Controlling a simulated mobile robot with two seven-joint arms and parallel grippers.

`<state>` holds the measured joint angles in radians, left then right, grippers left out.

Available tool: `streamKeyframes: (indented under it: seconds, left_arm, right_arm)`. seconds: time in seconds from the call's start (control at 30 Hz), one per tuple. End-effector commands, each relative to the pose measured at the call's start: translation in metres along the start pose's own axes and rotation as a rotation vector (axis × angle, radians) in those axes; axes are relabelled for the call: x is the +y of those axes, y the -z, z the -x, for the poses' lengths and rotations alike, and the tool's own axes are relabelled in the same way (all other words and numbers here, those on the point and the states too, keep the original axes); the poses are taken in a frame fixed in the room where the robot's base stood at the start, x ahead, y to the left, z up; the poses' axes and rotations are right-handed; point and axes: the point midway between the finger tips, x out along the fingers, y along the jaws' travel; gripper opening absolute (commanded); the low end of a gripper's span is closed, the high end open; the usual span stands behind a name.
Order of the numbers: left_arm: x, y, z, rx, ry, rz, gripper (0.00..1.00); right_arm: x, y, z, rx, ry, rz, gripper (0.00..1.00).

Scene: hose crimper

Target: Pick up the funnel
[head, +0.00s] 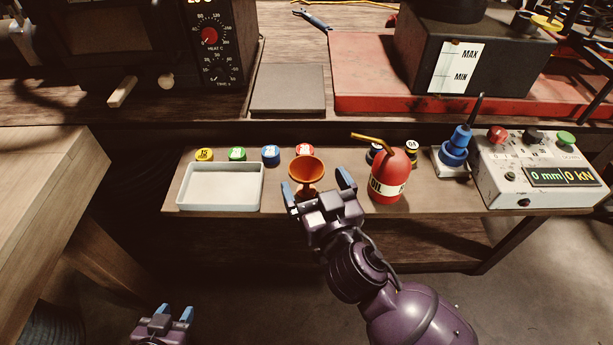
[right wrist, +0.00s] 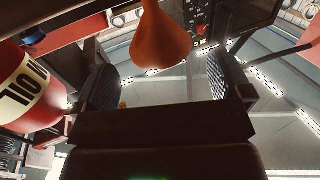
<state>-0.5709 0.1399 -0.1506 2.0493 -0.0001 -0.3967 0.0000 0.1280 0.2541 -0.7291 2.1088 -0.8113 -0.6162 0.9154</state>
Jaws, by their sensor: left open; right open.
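The orange funnel (head: 306,168) stands on the wooden shelf, wide mouth up, between the white tray and the red oil can. My right gripper (head: 318,190) is open just in front of it, with one blue fingertip on each side. In the right wrist view the funnel (right wrist: 162,38) hangs at the top, between and beyond the two dark fingers. I see no finger touching it. Its lower part is partly hidden by the gripper in the head view. My left gripper (head: 174,314) is open and empty, low at the bottom left, away from the shelf.
The red oil can (head: 388,178) stands close to the right of my right gripper. An empty white tray (head: 220,207) is on the left. Several coloured caps (head: 237,154) line the back. A control box (head: 535,170) and blue fitting (head: 456,150) stand at the right.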

Motion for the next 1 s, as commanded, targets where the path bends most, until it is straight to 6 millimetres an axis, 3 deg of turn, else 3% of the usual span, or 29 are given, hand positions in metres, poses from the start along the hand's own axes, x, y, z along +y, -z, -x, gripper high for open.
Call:
streamKeyframes:
  seconds: [0.3, 0.67, 1.0]
  left_arm:
    - [-0.002, -0.001, 0.0, -0.002, 0.0, -0.007, 0.43]
    - [-0.002, -0.001, 0.001, -0.003, 0.0, -0.009, 0.43]
    - [-0.003, -0.002, 0.001, -0.004, 0.0, -0.009, 0.43]
  right_arm:
    - [-0.001, -0.002, -0.035, 0.001, 0.001, 0.002, 0.97]
    - [0.0, -0.002, -0.042, -0.001, 0.0, 0.0, 0.97]
    - [0.0, -0.002, -0.042, -0.001, 0.0, 0.0, 0.48]
